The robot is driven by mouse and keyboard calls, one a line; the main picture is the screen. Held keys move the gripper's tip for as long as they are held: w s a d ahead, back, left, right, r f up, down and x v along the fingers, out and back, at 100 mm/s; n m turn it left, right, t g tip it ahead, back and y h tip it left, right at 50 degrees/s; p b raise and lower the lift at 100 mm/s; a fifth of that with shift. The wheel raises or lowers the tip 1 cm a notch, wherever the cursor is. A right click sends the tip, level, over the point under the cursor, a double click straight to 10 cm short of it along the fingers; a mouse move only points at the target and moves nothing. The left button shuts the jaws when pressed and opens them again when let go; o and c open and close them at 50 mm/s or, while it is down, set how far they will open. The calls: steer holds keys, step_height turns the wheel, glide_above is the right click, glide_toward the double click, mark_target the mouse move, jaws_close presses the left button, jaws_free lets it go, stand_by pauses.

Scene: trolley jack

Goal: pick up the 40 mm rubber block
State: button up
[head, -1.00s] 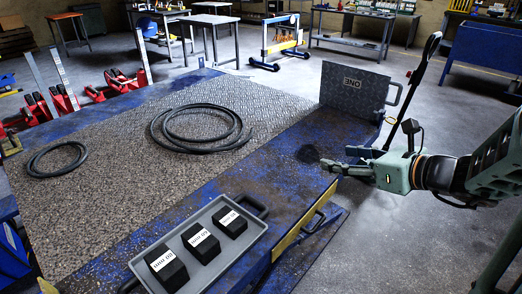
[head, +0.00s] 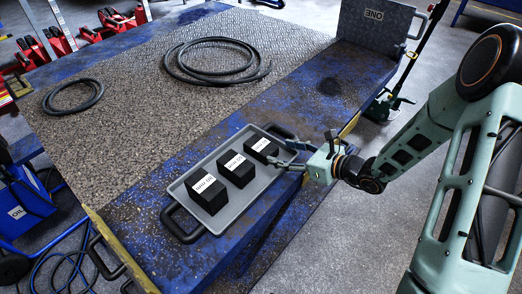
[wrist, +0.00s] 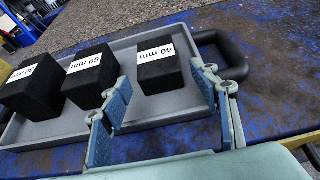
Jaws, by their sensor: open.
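The 40 mm block (wrist: 158,76) is a black cube with a white label on top. It sits at the handle end of the grey tray (wrist: 150,140), and in the head view it is the farthest-right block (head: 262,152). My gripper (head: 284,156) is open and empty beside that end of the tray. In the wrist view its blue-padded fingers (wrist: 168,82) frame the 40 mm block, one to each side in the picture. The block lies beyond the fingertips, and no contact with it shows.
The 60 mm block (wrist: 90,82) stands left of the 40 mm block, with a larger black block (wrist: 34,90) beyond it. The tray has a raised rim and black handles (head: 182,226). Coiled hoses (head: 215,62) lie on the mat. A grey panel (head: 375,22) stands at the bench's far end.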

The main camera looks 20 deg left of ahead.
mark_target(261, 148)
steer(key=x, duration=0.4)
steer(key=shift+a+f, duration=0.1)
steer(key=shift+a, duration=0.15)
steer(key=b+x, duration=0.1)
steer(key=x, duration=0.4)
steer(key=shift+s+a+f, duration=0.1)
steer(key=shift+s+f, duration=0.05)
steer(key=shift+f, duration=0.05)
steer(key=shift+r, duration=0.1)
steer(key=c, duration=1.2)
